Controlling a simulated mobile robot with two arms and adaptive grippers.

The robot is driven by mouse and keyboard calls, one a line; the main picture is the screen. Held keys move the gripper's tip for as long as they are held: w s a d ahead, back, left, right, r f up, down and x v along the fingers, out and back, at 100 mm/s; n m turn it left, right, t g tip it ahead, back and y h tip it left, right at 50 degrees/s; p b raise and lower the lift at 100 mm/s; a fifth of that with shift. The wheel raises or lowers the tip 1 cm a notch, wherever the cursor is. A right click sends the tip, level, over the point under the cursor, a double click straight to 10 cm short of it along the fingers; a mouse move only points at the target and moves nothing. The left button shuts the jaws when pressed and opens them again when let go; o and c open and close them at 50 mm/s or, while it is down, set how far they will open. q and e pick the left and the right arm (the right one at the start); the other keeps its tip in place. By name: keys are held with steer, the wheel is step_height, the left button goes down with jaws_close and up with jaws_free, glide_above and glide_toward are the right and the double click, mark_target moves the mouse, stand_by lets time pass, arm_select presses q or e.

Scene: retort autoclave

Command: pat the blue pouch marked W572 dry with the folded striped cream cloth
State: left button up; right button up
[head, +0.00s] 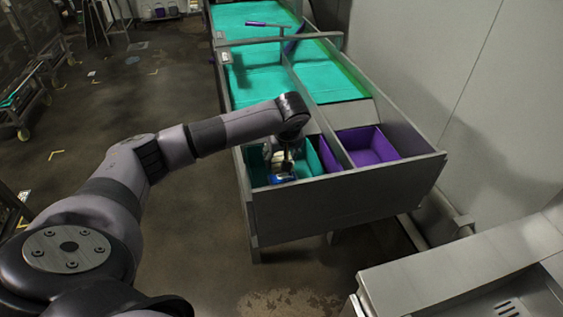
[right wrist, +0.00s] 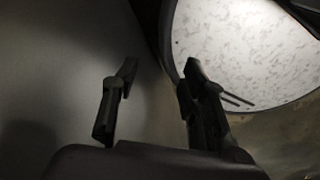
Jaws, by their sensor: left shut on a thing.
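My left gripper (head: 284,166) reaches down into the teal bin (head: 312,160) at the front left of the long grey trough. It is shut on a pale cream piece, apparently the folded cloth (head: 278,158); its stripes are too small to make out. A small blue thing, apparently the pouch (head: 284,178), is just below the gripper. Its marking is unreadable, and I cannot tell whether cloth and pouch touch. My right gripper (right wrist: 158,72) shows in the right wrist view with its fingers apart and nothing between them.
A purple bin (head: 370,146) sits right of the teal bin, beyond a grey divider (head: 330,133). High grey trough walls (head: 350,205) surround both. Teal surfaces (head: 262,80) and a purple-handled tool (head: 268,24) lie farther back. A steel counter (head: 460,285) stands at front right.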

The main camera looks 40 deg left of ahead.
arm_select(q)
steer(key=shift+f, duration=0.1)
steer(key=f+b, duration=0.1)
steer(key=w+f+b, duration=0.1)
steer(key=f, duration=0.1)
steer(key=d+f+b, duration=0.1)
steer(key=b, duration=0.1)
steer(key=shift+w+f, duration=0.15)
steer(key=shift+w+d+f+b, duration=0.25)
steer(key=shift+d+f+b, duration=0.05)
steer(key=shift+f+b, duration=0.35)
steer(key=shift+f+b, duration=0.4)
steer(key=shift+f, duration=0.2)
stand_by(1.1)
steer(key=shift+r+p, duration=2.15)
steer(key=shift+r, duration=1.4)
